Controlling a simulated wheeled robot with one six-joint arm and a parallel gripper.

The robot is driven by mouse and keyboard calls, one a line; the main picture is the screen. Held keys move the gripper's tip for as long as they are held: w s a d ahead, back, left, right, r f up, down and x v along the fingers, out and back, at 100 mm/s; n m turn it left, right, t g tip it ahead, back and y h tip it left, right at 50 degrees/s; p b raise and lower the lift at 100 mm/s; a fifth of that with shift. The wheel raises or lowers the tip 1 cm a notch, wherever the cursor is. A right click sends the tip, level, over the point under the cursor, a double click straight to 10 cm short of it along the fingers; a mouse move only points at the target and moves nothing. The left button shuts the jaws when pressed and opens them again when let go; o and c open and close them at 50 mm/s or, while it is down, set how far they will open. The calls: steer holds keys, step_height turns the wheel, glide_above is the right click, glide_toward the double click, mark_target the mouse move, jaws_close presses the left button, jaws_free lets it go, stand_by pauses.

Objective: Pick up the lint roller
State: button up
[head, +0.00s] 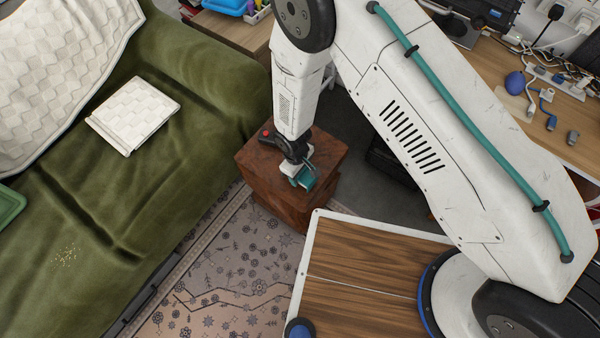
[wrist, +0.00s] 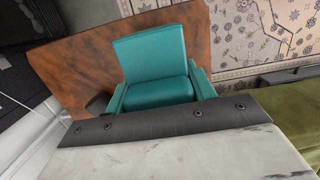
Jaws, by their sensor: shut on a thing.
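My gripper (head: 303,178) reaches down over the top of a reddish-brown wooden side table and is shut. Its teal fingers fill the middle of the wrist view (wrist: 155,80). The held thing, apparently the lint roller, is mostly hidden by the fingers and the wrist. A small dark grey piece (wrist: 97,103), likely part of it, sticks out at the left of the fingers in the wrist view. I cannot tell whether it touches the table top.
The brown side table (head: 258,168) stands beside a green sofa (head: 190,90) with a white folded item (head: 135,113) on its seat. A patterned rug (head: 225,265) lies in front. A cluttered desk (head: 560,140) is at the right.

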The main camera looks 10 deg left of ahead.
step_height(320, 180, up, 2)
steer(key=shift+r, duration=0.25)
steer(key=s+d+r, duration=0.1)
steer(key=s+d, duration=0.1)
steer(key=s, duration=1.3)
steer(key=shift+s+d+r, duration=0.2)
steer(key=shift+s+r, duration=0.05)
steer(key=shift+s, duration=0.15)
steer(key=shift+o, duration=1.3)
steer(key=c, duration=0.3)
steer(key=shift+w, duration=0.1)
